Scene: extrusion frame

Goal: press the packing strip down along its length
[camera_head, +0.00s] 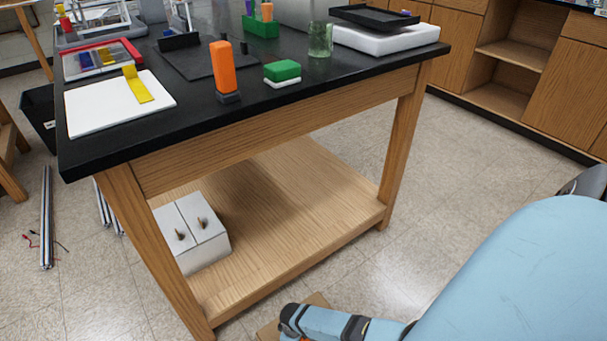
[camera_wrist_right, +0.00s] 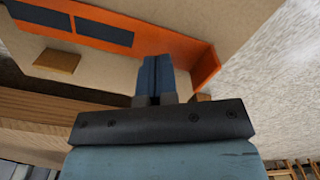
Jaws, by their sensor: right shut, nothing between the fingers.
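I cannot pick out the packing strip for certain in either view. My left gripper shows in neither view.
A black-topped wooden table (camera_head: 290,97) holds a white board (camera_head: 105,108), an orange block (camera_head: 222,66), a green block (camera_head: 282,70) and a glass beaker (camera_head: 320,40). White boxes (camera_head: 205,262) stand on its lower shelf.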

